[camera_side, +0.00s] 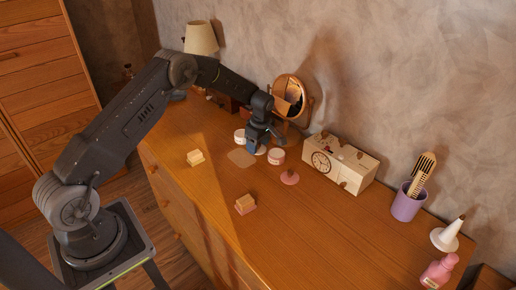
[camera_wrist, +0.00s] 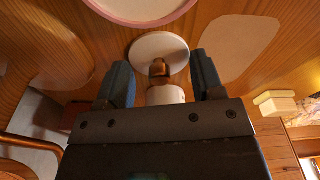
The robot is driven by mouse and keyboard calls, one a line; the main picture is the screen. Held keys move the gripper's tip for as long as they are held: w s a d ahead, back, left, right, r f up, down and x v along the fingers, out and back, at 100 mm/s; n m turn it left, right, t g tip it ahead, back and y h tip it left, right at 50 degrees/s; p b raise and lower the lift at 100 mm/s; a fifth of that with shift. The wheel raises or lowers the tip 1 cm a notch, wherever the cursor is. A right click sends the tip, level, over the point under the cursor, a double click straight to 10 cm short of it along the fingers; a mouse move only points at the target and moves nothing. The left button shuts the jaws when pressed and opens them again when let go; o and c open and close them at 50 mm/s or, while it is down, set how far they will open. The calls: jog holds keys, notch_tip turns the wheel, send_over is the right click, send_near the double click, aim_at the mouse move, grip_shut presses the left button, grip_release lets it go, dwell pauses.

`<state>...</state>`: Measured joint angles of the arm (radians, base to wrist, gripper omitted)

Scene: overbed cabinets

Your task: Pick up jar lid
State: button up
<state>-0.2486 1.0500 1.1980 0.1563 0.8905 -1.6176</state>
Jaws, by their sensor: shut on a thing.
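The jar lid (camera_wrist: 148,43) is a pale round disc between my fingertips in the wrist view. My gripper (camera_wrist: 161,68) has one finger at each side of it and is shut on it. A brown knob-like piece and a white cylindrical piece show between the fingers; I cannot tell whether they belong to the lid. In the side view my gripper (camera_side: 257,147) is low over the dresser top, with a sliver of the white lid (camera_side: 261,151) below it. I cannot tell whether the lid touches the wood.
A pink jar (camera_side: 277,156) stands close right of my gripper, a white jar (camera_side: 240,136) close left. A round mirror (camera_side: 290,97) and a clock box (camera_side: 338,163) stand behind.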

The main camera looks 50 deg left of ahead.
jog(key=shift+r, duration=0.6)
notch_tip(320, 180, up, 3)
jog(key=shift+f, duration=0.1)
jog(key=s+a+r, duration=0.6)
jog(key=s+a, duration=0.1)
jog(key=a, duration=0.1)
jog(key=m, duration=0.1)
send_over(241, 133)
jog(key=shift+w+d, duration=0.1)
jog(key=shift+d, duration=0.05)
jog(key=shift+f, duration=3.05)
jog(key=shift+f, duration=0.15)
